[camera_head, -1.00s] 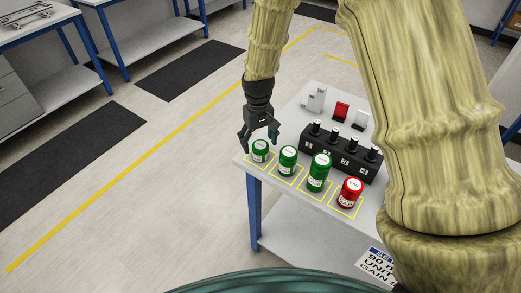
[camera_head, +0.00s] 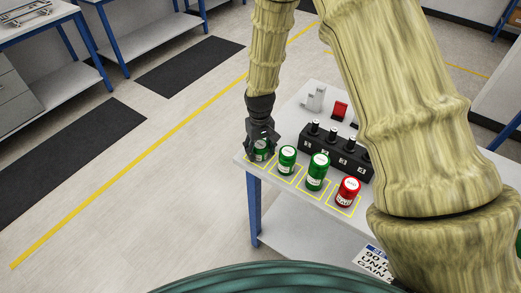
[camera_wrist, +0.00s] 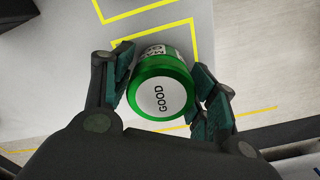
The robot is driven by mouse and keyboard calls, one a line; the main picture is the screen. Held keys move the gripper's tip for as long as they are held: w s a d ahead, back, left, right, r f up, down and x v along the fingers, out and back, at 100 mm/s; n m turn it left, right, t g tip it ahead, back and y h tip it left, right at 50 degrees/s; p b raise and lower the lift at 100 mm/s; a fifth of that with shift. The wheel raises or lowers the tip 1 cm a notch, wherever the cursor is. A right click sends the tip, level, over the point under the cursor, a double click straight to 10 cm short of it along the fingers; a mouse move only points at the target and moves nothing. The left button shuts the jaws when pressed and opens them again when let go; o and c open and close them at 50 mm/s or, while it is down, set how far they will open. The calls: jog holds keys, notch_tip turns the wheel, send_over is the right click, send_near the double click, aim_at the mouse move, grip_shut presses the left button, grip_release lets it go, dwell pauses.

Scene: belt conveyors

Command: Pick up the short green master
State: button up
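The short green master (camera_head: 261,152) is a small green can with a white label, standing at the left end of the table's front row. In the wrist view its round top (camera_wrist: 160,97) reads "GOOD". My gripper (camera_head: 262,149) is lowered over it, with one finger on each side. In the wrist view my gripper (camera_wrist: 162,75) looks open, its dark pads very close to the can's sides; firm contact cannot be made out. The gripper partly hides the can in the head view.
A medium green can (camera_head: 287,160), a taller green can (camera_head: 317,171) and a red can (camera_head: 347,192) stand to the right in yellow outlines. Behind them is a black block with several posts (camera_head: 335,153). The table's front edge is close.

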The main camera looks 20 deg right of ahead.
jog(key=c, duration=0.7)
jog(key=shift+r, duration=0.15)
